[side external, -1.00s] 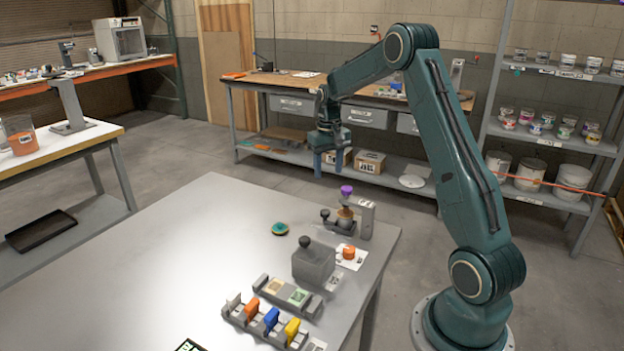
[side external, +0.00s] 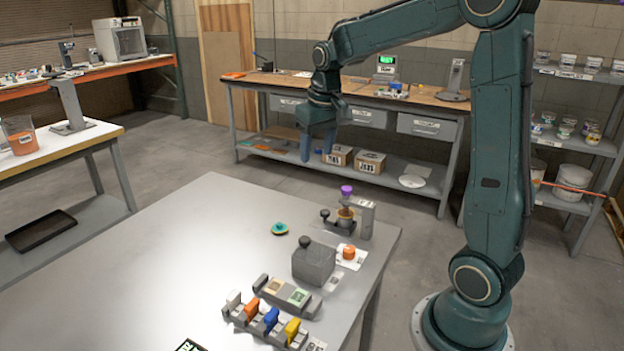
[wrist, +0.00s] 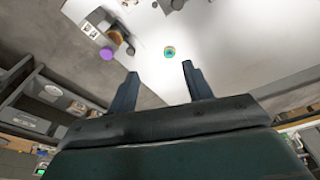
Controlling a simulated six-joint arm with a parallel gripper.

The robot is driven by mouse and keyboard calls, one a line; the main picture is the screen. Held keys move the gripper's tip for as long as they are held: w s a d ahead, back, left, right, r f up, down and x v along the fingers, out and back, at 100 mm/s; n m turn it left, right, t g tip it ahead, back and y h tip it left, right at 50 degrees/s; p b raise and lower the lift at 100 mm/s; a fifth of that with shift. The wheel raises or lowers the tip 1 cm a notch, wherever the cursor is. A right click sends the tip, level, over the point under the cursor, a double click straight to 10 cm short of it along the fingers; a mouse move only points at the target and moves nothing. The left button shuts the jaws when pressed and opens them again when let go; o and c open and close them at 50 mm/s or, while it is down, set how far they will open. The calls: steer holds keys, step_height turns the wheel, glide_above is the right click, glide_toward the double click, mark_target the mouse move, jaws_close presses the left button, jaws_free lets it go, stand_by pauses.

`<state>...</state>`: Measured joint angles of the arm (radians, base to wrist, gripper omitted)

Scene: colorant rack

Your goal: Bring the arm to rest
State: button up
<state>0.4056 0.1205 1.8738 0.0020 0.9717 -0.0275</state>
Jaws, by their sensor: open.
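My gripper (side external: 318,145) is open and empty. It hangs in the air above and behind the far right edge of the grey table (side external: 180,255), fingers pointing down. In the wrist view my gripper (wrist: 160,82) shows two dark fingers spread apart with nothing between them. My arm is raised and bent, its upper part partly out of the side view.
On the table stand a colorant rack (side external: 265,325) with several coloured pieces, a grey block (side external: 314,263), a small press-like device (side external: 365,220) with a purple knob (side external: 346,190), an orange piece (side external: 348,252) and a teal-yellow disc (side external: 279,228). The table's left part is clear.

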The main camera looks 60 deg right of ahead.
steer(key=s+a+r+n+t, duration=0.2)
steer(key=s+a+n+t, duration=0.1)
steer(key=s+a, duration=1.3)
steer(key=s+n, duration=0.1)
steer(key=s, duration=0.2)
steer(key=shift+s+r+t+y, duration=0.15)
steer(key=shift+s+t+y, duration=0.05)
steer(key=shift+t+y, duration=0.2)
